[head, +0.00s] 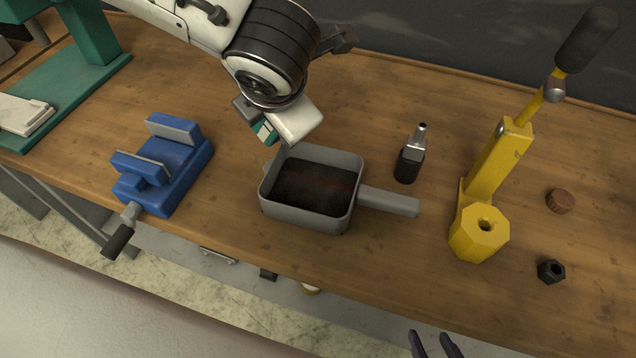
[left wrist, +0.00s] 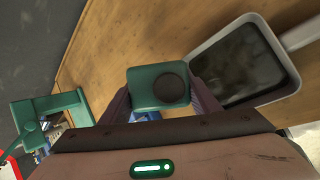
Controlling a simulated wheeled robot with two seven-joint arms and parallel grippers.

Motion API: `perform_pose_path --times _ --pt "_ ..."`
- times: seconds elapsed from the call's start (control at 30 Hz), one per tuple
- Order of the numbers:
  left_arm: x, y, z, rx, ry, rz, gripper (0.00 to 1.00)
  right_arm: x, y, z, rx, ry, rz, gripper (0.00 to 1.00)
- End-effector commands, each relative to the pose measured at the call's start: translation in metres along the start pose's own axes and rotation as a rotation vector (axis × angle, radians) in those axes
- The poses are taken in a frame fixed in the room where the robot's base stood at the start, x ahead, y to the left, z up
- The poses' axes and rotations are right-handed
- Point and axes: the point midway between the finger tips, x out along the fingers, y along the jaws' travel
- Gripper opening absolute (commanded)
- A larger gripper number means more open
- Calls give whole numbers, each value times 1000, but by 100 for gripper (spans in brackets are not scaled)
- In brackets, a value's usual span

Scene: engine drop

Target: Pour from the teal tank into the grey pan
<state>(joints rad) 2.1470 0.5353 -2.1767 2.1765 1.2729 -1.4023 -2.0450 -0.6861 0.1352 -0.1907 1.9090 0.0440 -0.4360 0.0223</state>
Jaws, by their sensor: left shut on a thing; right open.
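The grey pan (head: 270,206) sits on the bench, its handle (head: 390,202) pointing right and its inside dark. The pan also shows at the upper right of the left wrist view (left wrist: 218,106). My left gripper (head: 262,128) is above the pan's back left corner, shut on the teal tank (left wrist: 150,97). The tank has a round dark cap facing the wrist camera. In the head view only a sliver of teal (head: 266,133) shows; my arm hides the rest. I see no stream. My right gripper (head: 433,344) is open and empty at the bottom edge.
A blue vise (head: 170,170) stands left of the pan. Right of it are a small black-and-grey tool (head: 410,163), a yellow press (head: 490,180), a brown disc (head: 560,200) and a black nut (head: 551,271). A teal machine (head: 75,85) stands far left.

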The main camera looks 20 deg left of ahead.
Motion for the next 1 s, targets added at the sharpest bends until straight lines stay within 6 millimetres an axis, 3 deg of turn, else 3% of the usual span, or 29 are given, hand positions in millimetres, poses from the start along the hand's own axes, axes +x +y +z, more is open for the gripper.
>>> perform_pose_path --times 1.0 --pt "-55 36 19 -3 -2 3 23 0 0 0 0 0 0 44"
